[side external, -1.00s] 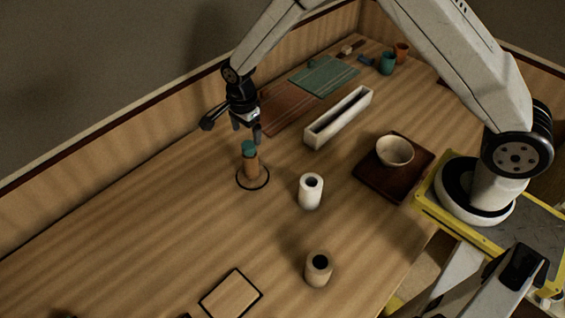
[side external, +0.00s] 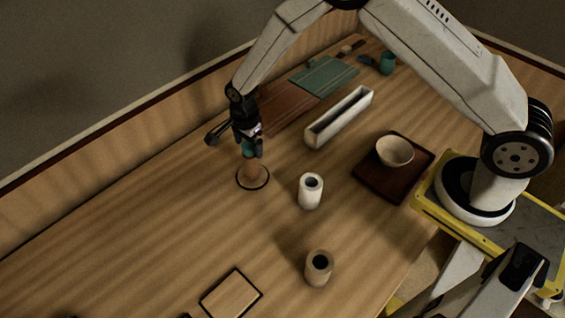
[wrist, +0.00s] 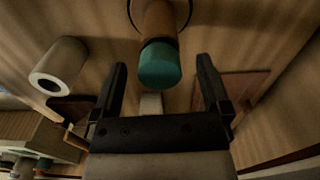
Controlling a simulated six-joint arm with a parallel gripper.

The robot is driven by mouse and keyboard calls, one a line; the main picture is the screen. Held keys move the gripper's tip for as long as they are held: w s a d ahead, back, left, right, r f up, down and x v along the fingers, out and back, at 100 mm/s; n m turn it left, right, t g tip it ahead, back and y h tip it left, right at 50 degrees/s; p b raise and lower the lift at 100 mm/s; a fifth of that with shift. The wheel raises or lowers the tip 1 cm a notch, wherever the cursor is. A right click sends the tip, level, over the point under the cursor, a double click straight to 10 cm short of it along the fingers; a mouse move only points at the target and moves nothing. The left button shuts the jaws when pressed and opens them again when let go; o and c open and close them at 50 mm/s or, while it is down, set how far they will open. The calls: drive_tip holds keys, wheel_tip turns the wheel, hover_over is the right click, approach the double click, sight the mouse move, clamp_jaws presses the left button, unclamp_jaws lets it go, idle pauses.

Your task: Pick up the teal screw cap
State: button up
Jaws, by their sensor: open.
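The teal screw cap (wrist: 160,64) sits on top of an upright brown bottle (wrist: 160,22). In the side view the cap (side external: 247,147) is partly hidden by my gripper, and the bottle (side external: 251,170) stands inside a black ring (side external: 267,183) on the table. My gripper (side external: 250,152) is at the cap's height. In the wrist view my gripper (wrist: 161,78) is open, one finger to each side of the cap, with visible gaps and no clear contact.
A white cylinder (side external: 311,191) stands right of the bottle and a tan one (side external: 318,267) nearer the front. A long white trough (side external: 340,117), teal mat (side external: 323,75) and brown tray (side external: 373,182) with a bowl (side external: 395,150) lie further off. The table's left side is clear.

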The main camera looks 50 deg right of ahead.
sight(248, 144)
clamp_jaws()
idle(0.3)
drive_tip(key=shift+r, duration=0.15)
drive_tip(key=shift+r, duration=1.4)
drive_tip(key=s+d+r, duration=0.2)
drive_tip(key=s+r, duration=0.8)
drive_tip(key=s, duration=0.3)
drive_tip(key=shift+s+d, duration=0.2)
drive_tip(key=shift+s, duration=0.2)
